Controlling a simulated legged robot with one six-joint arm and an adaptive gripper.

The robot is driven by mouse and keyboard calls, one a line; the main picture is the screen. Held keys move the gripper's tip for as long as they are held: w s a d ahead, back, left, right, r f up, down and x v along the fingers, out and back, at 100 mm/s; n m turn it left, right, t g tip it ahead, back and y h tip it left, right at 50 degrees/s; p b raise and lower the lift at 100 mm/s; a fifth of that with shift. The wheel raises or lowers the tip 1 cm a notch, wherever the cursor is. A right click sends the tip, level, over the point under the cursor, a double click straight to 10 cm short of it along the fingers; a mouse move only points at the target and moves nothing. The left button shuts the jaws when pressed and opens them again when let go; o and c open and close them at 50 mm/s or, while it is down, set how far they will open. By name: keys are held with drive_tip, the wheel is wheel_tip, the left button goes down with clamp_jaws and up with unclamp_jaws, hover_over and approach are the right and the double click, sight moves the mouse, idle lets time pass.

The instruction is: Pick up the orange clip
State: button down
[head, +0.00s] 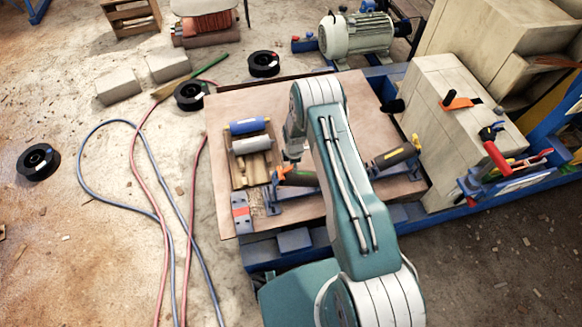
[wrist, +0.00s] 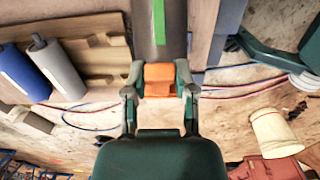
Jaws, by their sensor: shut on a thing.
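The orange clip (wrist: 159,76) sits between the two fingers of my gripper (wrist: 159,82) in the wrist view, and the gripper is shut on it. The clip is at the end of a dark grey cylinder (wrist: 172,40) with a green stripe; I cannot tell whether they are still joined. In the head view the orange clip (head: 281,173) shows small at the left end of the cylinder (head: 301,179), over a blue stand. My gripper (head: 292,153) is just above it there, its fingers mostly hidden.
A wooden tray (head: 239,178) with a blue cylinder (head: 247,126) and a grey cylinder (head: 252,145) lies left on the board (head: 226,105). Another dark cylinder (head: 394,156) is on the right. A wooden block (head: 436,90) and a motor (head: 356,35) stand beyond. Hoses (head: 140,200) cross the left floor.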

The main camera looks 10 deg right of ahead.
drive_tip(key=shift+r, duration=0.4)
wheel_tip(320, 180, up, 2)
drive_tip(key=shift+r, duration=0.1)
drive_tip(key=s+r, duration=1)
drive_tip(key=s, duration=0.4)
drive_tip(key=w+f+h, duration=0.1)
drive_tip(key=w+h, duration=0.1)
drive_tip(key=w, duration=0.2)
drive_tip(key=w+f+h, duration=0.1)
drive_tip(key=w+h, duration=0.1)
drive_tip(key=w, duration=0.2)
drive_tip(key=w+f+h, duration=0.1)
drive_tip(key=w, duration=0.3)
drive_tip(key=shift+w+d+f+h, duration=0.2)
drive_tip(key=shift+w+d+h, duration=0.05)
drive_tip(key=shift+w+h, duration=0.15)
drive_tip(key=shift+w+d+r, duration=0.1)
drive_tip(key=shift+w+r, duration=0.05)
drive_tip(key=shift+w, duration=0.45)
hover_over(289, 168)
drive_tip(key=shift+f, duration=2.55)
